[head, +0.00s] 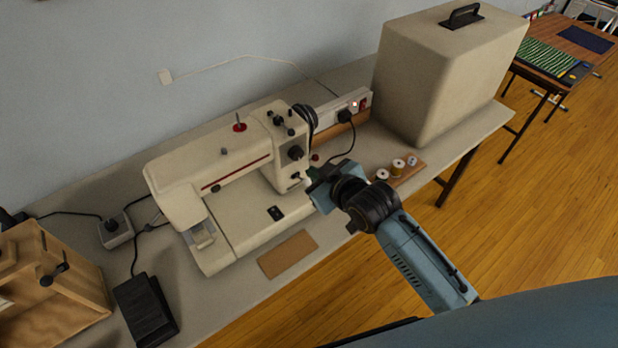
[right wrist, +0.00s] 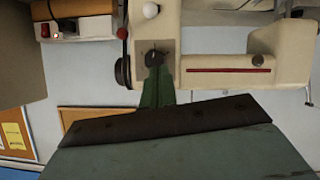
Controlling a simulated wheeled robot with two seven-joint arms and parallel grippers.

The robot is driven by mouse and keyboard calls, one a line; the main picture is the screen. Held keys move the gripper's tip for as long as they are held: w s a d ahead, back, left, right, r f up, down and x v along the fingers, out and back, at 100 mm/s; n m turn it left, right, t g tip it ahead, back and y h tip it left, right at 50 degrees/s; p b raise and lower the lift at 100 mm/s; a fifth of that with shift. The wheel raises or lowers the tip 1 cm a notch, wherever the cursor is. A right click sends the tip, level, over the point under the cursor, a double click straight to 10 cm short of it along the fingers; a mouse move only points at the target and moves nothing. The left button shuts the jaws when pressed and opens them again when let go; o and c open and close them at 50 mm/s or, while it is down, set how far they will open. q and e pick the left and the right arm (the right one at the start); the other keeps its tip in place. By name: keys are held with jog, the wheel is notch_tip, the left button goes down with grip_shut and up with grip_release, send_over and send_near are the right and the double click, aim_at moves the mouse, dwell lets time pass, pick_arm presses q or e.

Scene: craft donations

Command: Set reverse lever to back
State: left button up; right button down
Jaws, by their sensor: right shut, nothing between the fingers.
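The cream sewing machine (head: 225,150) stands on the table with its pillar at the right end. My right gripper (head: 313,181) is shut and empty, just right of the lever in the head view. In the right wrist view the shut green fingers (right wrist: 156,80) end at a dark knob (right wrist: 155,58) on the pillar; contact cannot be told. My left gripper is not in view.
A large beige cover (head: 440,75) stands right of the machine, near a power strip (head: 350,104). Thread spools (head: 398,164) sit on a small board near the right arm. A black pedal (head: 146,310) and a wooden box (head: 45,290) are at left. A brown pad (head: 287,254) lies in front.

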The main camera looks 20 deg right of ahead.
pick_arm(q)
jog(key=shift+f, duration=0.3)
pick_arm(e)
jog(key=w+f, duration=0.4)
jog(key=f, duration=0.2)
jog(key=shift+a+f, duration=0.2)
